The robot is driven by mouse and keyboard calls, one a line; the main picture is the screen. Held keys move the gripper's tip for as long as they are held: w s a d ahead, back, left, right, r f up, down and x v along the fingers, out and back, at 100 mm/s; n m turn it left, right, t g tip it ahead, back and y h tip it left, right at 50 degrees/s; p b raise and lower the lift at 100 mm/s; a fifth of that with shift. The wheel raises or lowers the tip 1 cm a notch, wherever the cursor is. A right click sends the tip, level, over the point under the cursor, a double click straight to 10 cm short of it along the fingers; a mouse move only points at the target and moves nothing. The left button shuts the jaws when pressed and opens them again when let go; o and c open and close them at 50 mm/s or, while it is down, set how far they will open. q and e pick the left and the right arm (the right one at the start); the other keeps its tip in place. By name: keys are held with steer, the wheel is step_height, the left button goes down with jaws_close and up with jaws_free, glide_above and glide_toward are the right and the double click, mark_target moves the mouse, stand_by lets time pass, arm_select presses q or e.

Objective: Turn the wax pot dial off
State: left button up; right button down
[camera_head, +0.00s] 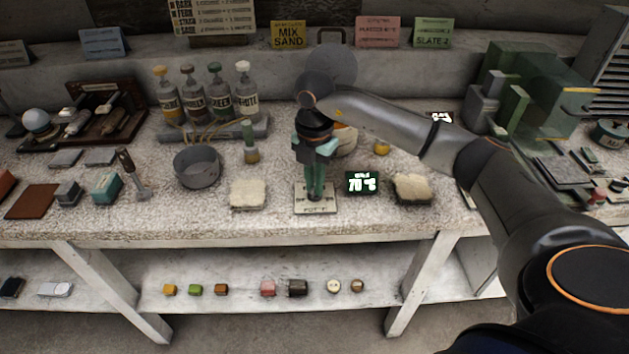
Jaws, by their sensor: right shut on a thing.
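My right gripper (315,190) points straight down in the middle of the bench. Its greenish fingers are shut close together just above a pale labelled plate (315,207). The wax pot dial is not clearly seen; what the fingers hold there, which fits the dial, is mostly hidden by them. A rounded tan thing (346,140), maybe the wax pot, is partly hidden behind my gripper. My left gripper is not in view.
Pale blocks (248,193) and (412,188) lie left and right of the plate. A grey bowl (197,167) and several bottles (205,93) stand to the left. Green blocks (535,95) stand at the back right. Small coloured cubes lie on the lower shelf (250,305).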

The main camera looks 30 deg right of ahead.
steer(key=shift+n, duration=0.3)
steer(key=n, duration=0.2)
steer(key=shift+n, duration=0.4)
steer(key=n, duration=1)
steer(key=n+b, duration=0.1)
steer(key=n, duration=0.8)
steer(key=shift+n+b, duration=0.3)
steer(key=shift+n, duration=0.1)
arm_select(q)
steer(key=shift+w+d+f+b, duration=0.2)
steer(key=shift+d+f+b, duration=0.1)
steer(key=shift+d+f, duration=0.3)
arm_select(e)
steer(key=n, duration=0.4)
steer(key=shift+n, duration=0.4)
